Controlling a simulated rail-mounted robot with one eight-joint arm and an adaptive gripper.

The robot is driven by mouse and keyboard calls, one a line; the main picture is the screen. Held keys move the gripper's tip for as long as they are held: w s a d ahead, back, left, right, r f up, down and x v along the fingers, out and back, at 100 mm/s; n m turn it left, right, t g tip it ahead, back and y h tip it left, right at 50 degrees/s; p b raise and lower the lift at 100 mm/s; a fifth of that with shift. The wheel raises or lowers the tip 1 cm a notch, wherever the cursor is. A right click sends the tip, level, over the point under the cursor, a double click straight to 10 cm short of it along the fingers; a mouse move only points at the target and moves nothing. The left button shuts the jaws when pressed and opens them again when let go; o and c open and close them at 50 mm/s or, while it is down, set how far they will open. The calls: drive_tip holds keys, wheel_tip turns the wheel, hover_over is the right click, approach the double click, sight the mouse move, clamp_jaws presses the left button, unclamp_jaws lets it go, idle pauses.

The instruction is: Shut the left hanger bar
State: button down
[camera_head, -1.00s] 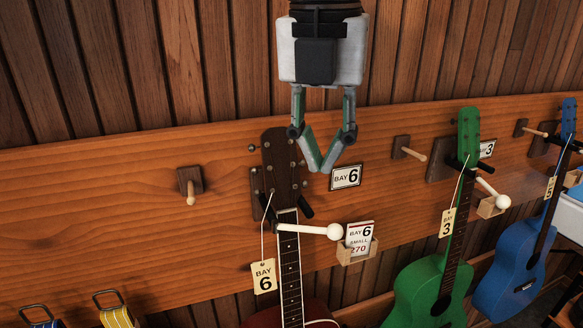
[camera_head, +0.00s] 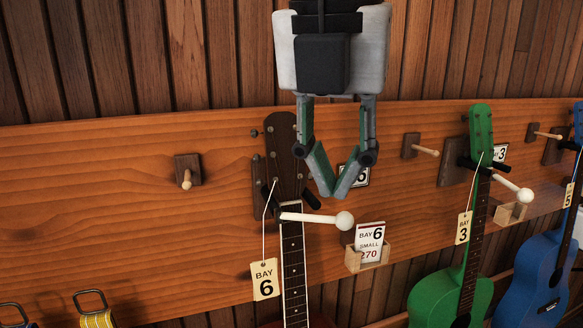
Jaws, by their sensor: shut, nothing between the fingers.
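The left hanger bar (camera_head: 310,217) is a white rod with a round ball end (camera_head: 344,220) at the bay 6 hanger. From my view it crosses in front of the neck of a dark-headed ukulele (camera_head: 289,165), and its ball sticks out to the right of the neck. I cannot tell whether it touches the right prong (camera_head: 325,221). My gripper (camera_head: 339,196) points down with its fingertips together and nothing between them. Its tips appear just above the ball, apart from it in the picture; the depth gap is unclear. My fingers partly hide a bay 6 plate.
A small wooden card holder (camera_head: 367,258) with a bay 6 price card sits right of the ball. A paper tag (camera_head: 265,279) hangs at left. A peg (camera_head: 187,179) sticks out at left.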

sight(341, 217)
drive_tip(key=w+f, duration=0.1)
drive_tip(key=f, duration=0.1)
drive_tip(key=w+d+f, duration=0.1)
drive_tip(key=f, duration=0.2)
drive_tip(key=w+f, duration=0.1)
drive_tip(key=f, duration=0.1)
drive_tip(key=shift+w+d+f, duration=0.35)
drive_tip(key=shift+f, duration=0.05)
drive_tip(key=shift+w+d+f, duration=0.15)
drive_tip(key=shift+w+d, duration=0.2)
drive_tip(key=shift+w, duration=0.35)
